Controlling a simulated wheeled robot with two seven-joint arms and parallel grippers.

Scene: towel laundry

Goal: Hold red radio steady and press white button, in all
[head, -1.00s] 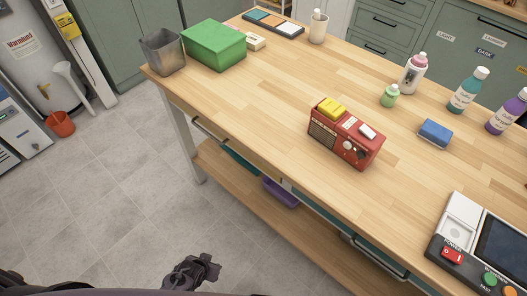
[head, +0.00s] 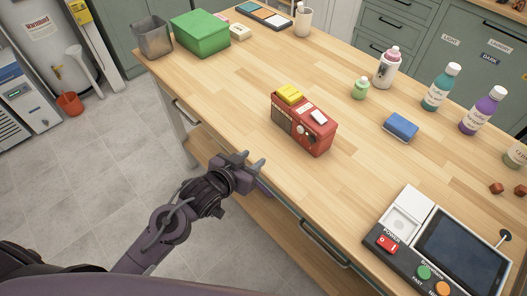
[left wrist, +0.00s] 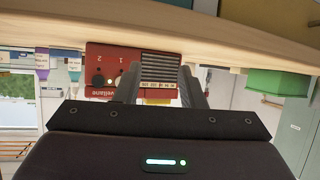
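The red radio (head: 310,137) stands on the wooden table near its front edge. A yellow button or block (head: 290,94) and a white button (head: 318,117) sit on its top. My left gripper (head: 253,168) is open and empty, in front of the table edge, apart from the radio and to its lower left. In the left wrist view the radio (left wrist: 110,65) appears upside down, with its grille (left wrist: 160,70) between the open fingers (left wrist: 160,88). My right gripper is in neither view.
The table (head: 230,90) is clear around the radio. A control panel (head: 405,225) is at the front right. A green box (head: 200,35) and a grey bin (head: 153,38) stand at the far left.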

